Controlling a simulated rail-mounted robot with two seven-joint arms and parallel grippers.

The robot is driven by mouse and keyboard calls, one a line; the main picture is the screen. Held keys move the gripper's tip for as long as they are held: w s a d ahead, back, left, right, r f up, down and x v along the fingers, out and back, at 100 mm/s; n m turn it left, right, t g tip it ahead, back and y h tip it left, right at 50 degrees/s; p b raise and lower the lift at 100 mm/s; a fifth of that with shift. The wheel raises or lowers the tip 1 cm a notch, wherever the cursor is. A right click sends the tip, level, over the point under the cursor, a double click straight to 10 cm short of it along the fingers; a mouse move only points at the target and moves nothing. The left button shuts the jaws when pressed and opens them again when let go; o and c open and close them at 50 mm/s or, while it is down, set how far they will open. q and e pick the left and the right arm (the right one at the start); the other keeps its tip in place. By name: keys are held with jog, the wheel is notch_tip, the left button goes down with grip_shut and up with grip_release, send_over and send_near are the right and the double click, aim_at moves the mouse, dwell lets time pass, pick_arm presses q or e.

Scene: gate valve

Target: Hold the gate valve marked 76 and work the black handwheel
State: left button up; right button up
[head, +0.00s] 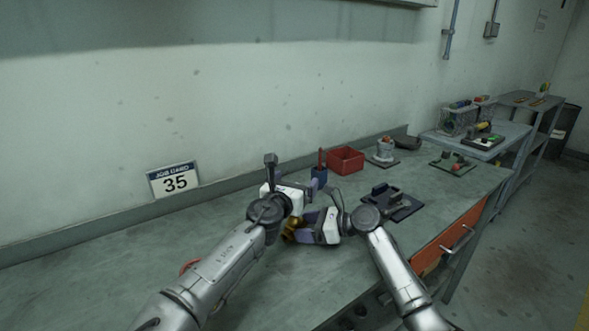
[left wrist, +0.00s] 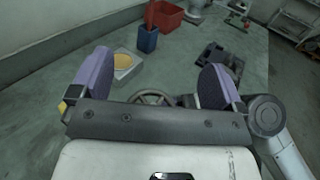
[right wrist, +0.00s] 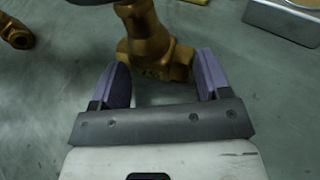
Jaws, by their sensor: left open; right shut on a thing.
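A brass gate valve (right wrist: 150,40) stands between the purple fingers of my right gripper (right wrist: 162,62), which is shut on its lower body. In the head view its brass (head: 290,231) shows only in part beside my right gripper. The dark handwheel (left wrist: 152,97) shows in the left wrist view just past the palm edge, partly hidden. A dark rim (right wrist: 88,2) is cut off at the top of the right wrist view. My left gripper (left wrist: 158,65) is open and empty, above the handwheel; I cannot tell whether it touches. I cannot read any marking on the valve.
A blue cup (left wrist: 148,40), a red bin (head: 345,160), a tray with a yellow disc (left wrist: 126,66) and a dark fixture (head: 393,202) lie beyond. A red part (head: 187,266) shows behind my left arm. Another brass piece (right wrist: 16,33) lies left. The job card (head: 174,180) reads 35.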

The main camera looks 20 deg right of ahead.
pick_arm(q)
jog(key=shift+r, duration=2.2)
jog(key=shift+f, duration=0.1)
jog(key=shift+s+f, duration=0.15)
jog(key=shift+f, duration=0.25)
jog(key=s+a+f+n+t+y, duration=0.35)
jog(key=s+f+y, duration=0.25)
jog(key=s+f, duration=0.5)
jog(key=shift+n, duration=0.55)
jog(key=shift+r+x, duration=0.35)
jog(key=shift+x, duration=1.3)
jog(key=shift+r+x, duration=0.4)
jog(key=shift+x, duration=1.3)
jog(key=shift+r+x, duration=0.35)
jog(key=shift+x, duration=1.3)
jog(key=shift+w+a, duration=0.1)
jog(key=shift+a, duration=0.05)
jog(key=shift+c, duration=0.4)
